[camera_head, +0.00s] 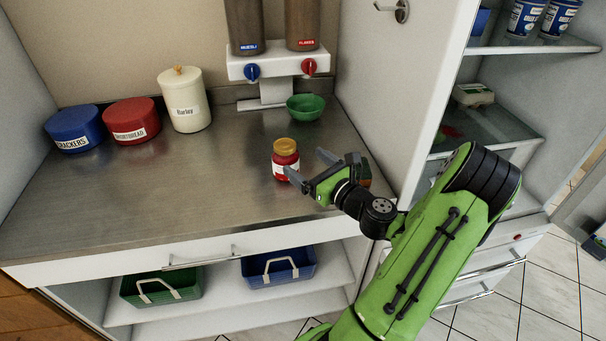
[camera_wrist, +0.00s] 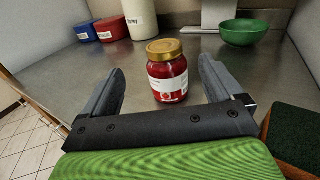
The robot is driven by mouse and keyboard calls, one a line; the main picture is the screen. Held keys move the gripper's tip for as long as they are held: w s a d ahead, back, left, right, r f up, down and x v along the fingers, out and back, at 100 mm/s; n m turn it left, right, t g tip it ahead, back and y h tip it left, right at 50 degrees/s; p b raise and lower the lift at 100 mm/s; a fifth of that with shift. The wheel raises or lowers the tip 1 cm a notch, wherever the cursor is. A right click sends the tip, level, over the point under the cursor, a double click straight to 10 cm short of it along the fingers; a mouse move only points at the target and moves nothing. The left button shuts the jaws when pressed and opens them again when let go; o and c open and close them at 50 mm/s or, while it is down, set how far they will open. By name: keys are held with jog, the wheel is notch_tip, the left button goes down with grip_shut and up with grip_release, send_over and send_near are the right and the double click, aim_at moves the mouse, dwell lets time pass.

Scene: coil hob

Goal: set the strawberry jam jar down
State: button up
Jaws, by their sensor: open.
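The strawberry jam jar (camera_head: 286,158) is red with a gold lid and a pale label. It stands upright on the metal counter (camera_head: 215,190), in front of the green bowl. In the wrist view the jar (camera_wrist: 167,72) stands just beyond and between the two fingers, with clear space to each finger. My gripper (camera_head: 308,166) is open and empty, with its fingers pointing toward the jar. It also shows in the wrist view (camera_wrist: 160,90), with the fingers spread wide.
A green bowl (camera_head: 306,106) sits below the cereal dispenser (camera_head: 278,64). A blue canister (camera_head: 75,128), a red canister (camera_head: 132,120) and a cream barley canister (camera_head: 185,99) stand at the back left. A sponge (camera_wrist: 299,137) lies right of my gripper. The counter's left front is clear.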

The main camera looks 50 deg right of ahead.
jog(key=a+f+n+g+y, duration=0.2)
jog(key=a+n+g+y, duration=0.7)
jog(key=a+n, duration=1.55)
jog(key=s+a+r+n+g+h, duration=0.1)
jog(key=s+a+r+n+h, duration=0.1)
jog(key=s+n, duration=0.4)
jog(key=s+a+r+n+g+h, duration=0.1)
jog(key=s+r+n+h, duration=0.3)
jog(key=s, duration=0.5)
jog(key=shift+a+r+n+g+h, duration=0.4)
jog(key=shift+r+n+g, duration=0.2)
jog(key=shift+n, duration=0.65)
jog(key=shift+s, duration=0.1)
